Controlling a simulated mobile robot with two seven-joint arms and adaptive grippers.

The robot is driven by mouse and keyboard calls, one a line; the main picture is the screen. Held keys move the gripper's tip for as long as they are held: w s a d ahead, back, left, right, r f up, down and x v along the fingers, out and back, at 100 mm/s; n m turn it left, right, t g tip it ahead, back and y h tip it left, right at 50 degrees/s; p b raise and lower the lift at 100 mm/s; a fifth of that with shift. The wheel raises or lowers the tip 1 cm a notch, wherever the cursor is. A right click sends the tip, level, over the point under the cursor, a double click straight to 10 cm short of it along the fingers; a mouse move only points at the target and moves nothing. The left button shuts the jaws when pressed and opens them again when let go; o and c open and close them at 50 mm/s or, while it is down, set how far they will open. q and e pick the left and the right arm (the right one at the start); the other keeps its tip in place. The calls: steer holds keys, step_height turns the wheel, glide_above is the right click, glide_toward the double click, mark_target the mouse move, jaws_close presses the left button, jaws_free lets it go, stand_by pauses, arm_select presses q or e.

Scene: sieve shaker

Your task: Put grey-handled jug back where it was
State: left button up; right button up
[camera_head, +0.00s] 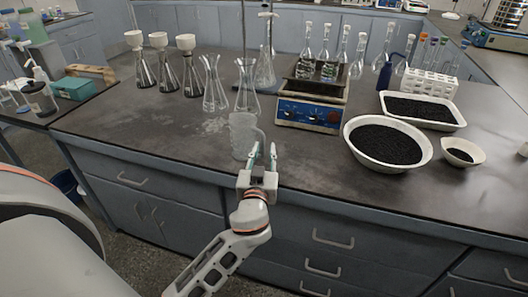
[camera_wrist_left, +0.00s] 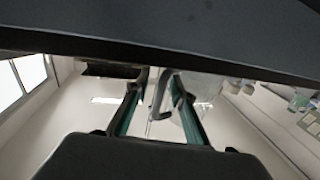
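The grey-handled jug (camera_head: 242,132) is translucent and upright near the front edge of the bench, with its handle on the right side. My left gripper (camera_head: 263,155) is at the handle, with its fingers pointing away from me over the bench edge. In the left wrist view the grey handle (camera_wrist_left: 159,97) shows between the two green-padded fingers of the left gripper (camera_wrist_left: 155,100), with gaps on both sides. The left gripper looks open around the handle. The jug's body is hard to make out in the wrist view. My right gripper is not in view.
A blue hotplate-like device (camera_head: 311,112) stands right of the jug. Conical flasks (camera_head: 214,90) stand behind and left. A bowl of black granules (camera_head: 386,143), a white tray (camera_head: 450,123) and a small dish (camera_head: 463,150) are at right. The front left bench top is clear.

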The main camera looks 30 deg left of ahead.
arm_select(q)
steer(key=shift+r, duration=0.35)
steer(key=b+v, duration=0.1)
steer(key=v, duration=1.1)
steer(key=s+d+f+m+g+h, duration=0.2)
steer(key=s+f, duration=0.3)
steer(key=f, duration=0.4)
steer(key=s+d+f+m+g+h, duration=0.2)
steer(key=s+f, duration=0.4)
steer(key=f, duration=0.4)
steer(key=s+d+f+m+g+h, duration=0.1)
steer(key=s+d+f+m+h, duration=0.2)
steer(key=f, duration=0.6)
steer(key=s+m+h, duration=0.2)
steer(key=s, duration=0.1)
steer(key=shift+s+d+f+m+g+h, duration=0.15)
steer(key=shift+d+f+m+g+h, duration=0.1)
steer(key=shift+f+m+g+h, duration=0.15)
